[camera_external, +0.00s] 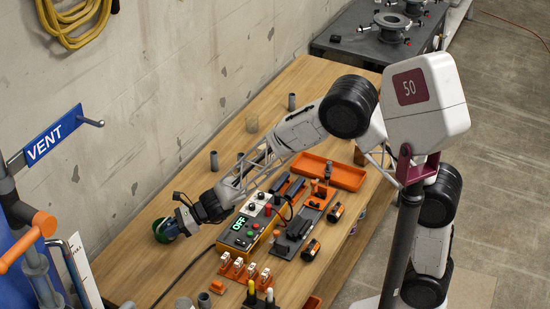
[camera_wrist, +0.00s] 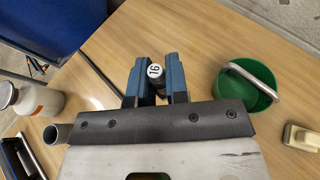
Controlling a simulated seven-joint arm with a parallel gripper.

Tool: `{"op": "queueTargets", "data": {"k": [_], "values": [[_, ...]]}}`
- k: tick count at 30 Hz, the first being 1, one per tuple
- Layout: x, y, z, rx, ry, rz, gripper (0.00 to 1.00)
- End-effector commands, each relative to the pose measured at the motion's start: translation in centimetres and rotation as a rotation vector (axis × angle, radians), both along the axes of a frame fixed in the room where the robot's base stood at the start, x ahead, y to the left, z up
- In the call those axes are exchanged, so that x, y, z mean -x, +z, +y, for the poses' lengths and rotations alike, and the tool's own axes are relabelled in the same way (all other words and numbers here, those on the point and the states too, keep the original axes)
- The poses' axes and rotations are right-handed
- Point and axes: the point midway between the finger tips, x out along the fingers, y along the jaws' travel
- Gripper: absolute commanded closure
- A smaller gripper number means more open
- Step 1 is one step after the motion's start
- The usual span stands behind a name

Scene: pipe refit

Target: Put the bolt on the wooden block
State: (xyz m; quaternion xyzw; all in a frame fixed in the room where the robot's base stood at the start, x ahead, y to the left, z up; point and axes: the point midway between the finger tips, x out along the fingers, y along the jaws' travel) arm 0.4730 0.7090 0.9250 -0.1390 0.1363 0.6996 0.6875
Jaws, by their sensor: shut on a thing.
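My gripper (camera_wrist: 157,82) is shut on a dark piece with a round white face marked 16 (camera_wrist: 155,71); I cannot tell if it is the bolt. In the external view my gripper (camera_external: 184,219) is low at the table's left side, beside a green bowl (camera_external: 162,232).
A white bottle (camera_wrist: 38,100) and a grey pipe piece (camera_wrist: 55,133) stand left of my gripper. A control box reading OFF (camera_external: 240,234), an orange rack (camera_external: 243,271) and an orange tray (camera_external: 330,171) occupy the table. Bare wood shows between my gripper and the blue panel (camera_wrist: 50,25).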

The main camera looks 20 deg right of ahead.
Motion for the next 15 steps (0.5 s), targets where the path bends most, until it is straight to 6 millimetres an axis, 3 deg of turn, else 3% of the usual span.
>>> {"op": "queueTargets", "data": {"k": [3, 15], "values": [[-2.5, 0.2, -2.4, 0.000, -0.021, -0.001, 1.00], [-9.0, 0.8, -10.2, 0.000, -0.080, -0.001, 1.00]]}}
